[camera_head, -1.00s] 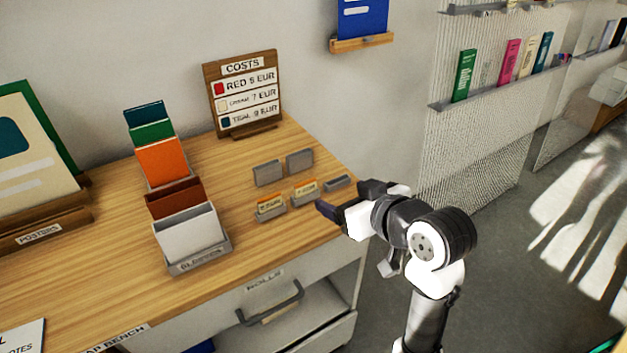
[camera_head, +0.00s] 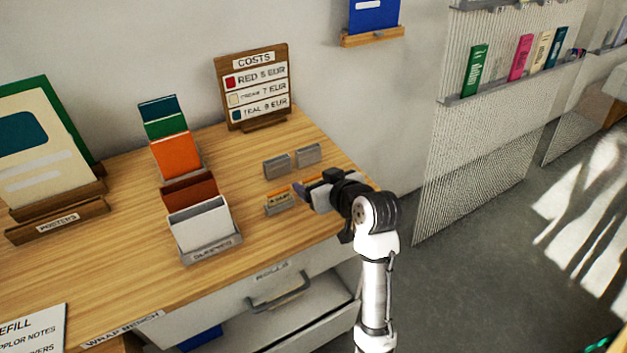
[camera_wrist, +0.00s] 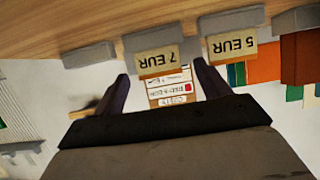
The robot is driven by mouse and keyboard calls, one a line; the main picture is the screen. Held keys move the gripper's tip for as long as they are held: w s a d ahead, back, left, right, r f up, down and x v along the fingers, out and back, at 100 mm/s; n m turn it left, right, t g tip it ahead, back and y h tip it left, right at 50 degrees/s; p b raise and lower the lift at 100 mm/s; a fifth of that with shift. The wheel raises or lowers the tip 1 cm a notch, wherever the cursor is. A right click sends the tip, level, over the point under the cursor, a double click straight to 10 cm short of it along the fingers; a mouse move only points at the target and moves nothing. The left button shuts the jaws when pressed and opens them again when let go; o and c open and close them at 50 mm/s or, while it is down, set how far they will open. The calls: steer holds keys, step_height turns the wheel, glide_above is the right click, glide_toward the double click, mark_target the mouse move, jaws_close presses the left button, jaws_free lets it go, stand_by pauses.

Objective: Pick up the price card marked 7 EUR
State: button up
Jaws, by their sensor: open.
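The price card marked 7 EUR (camera_wrist: 157,62) stands in a grey holder (camera_wrist: 150,41) in the wrist view, which shows the scene upside down. My gripper (camera_wrist: 161,72) is open and empty, with one finger on each side of that card in the picture; I cannot tell whether they touch. The 5 EUR card (camera_wrist: 232,44) stands just to its right in its own holder. In the head view my gripper (camera_head: 304,193) is over the right part of the bench and mostly hides the 7 EUR card. One orange-edged card (camera_head: 277,201) shows beside it.
Grey holders without visible cards (camera_head: 277,166) stand behind on the wooden bench (camera_head: 110,235). A COSTS board (camera_head: 253,88) is at the back. A sleeve rack (camera_head: 212,250) stands to the left. An open drawer (camera_head: 287,307) juts out below the bench front.

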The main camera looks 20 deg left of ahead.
steer(key=shift+a+f, duration=0.1)
steer(key=c, duration=1)
steer(key=shift+r, duration=0.2)
